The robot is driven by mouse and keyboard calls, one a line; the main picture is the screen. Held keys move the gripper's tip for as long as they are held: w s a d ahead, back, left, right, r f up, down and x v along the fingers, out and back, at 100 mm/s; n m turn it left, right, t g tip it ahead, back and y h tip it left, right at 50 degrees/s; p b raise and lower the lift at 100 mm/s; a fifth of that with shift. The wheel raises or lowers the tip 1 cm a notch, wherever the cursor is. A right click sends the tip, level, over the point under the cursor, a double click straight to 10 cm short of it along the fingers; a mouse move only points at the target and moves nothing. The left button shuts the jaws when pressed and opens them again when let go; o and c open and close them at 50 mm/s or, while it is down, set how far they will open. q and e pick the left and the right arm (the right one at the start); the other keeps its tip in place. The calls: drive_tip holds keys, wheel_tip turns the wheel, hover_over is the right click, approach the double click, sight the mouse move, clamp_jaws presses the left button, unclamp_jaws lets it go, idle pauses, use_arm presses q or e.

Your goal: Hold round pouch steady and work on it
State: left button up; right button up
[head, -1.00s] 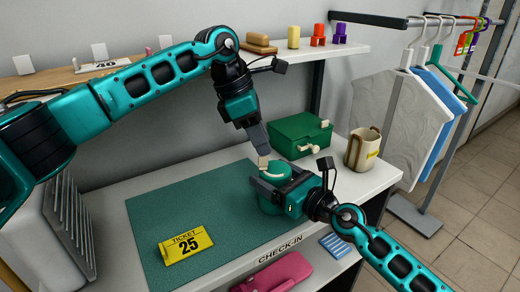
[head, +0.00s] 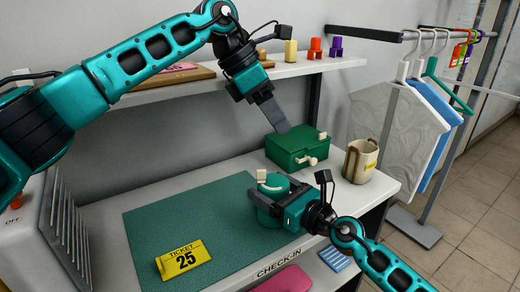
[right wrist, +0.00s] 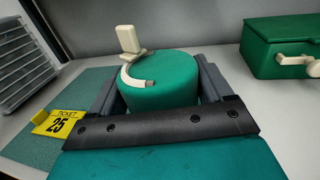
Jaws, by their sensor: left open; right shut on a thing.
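The round green pouch (head: 268,212) stands on the counter at the right end of the green mat. It also shows in the right wrist view (right wrist: 160,92), with a curved cream zipper strip on its top and an upright cream pull tab (right wrist: 128,40). My right gripper (head: 266,200) is shut around the sides of the pouch; its fingers flank the pouch in the right wrist view. My left gripper (head: 281,126) is open and raised above and behind the pouch, apart from it, pointing down near the green box.
A yellow ticket (head: 182,260) lies on the mat (head: 165,218). A shelf (head: 290,68) runs above, and hanging garments are at the right.

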use_arm(q)
drive_tip(key=d+r+n+t+h, duration=0.3)
drive_tip(key=d+r+n+h, duration=0.5)
drive_tip(key=d+r+h, duration=0.6)
drive_tip(key=w+a+r+n+t+y, duration=0.25)
drive_tip(key=r+n+t, duration=0.3)
drive_tip(key=n, duration=0.55)
drive_tip(key=w+a+r+n+t+y, duration=0.2)
drive_tip(key=w+a+r+n+t, duration=0.4)
drive_tip(key=n, duration=0.5)
drive_tip(key=n+g+y, duration=1.1)
drive_tip(key=n+y, duration=0.6)
drive_tip(key=n, duration=0.6)
approach(261, 170)
drive_tip(key=shift+h, duration=0.25)
drive_tip(key=x, duration=0.9)
drive_tip(key=shift+a, duration=0.25)
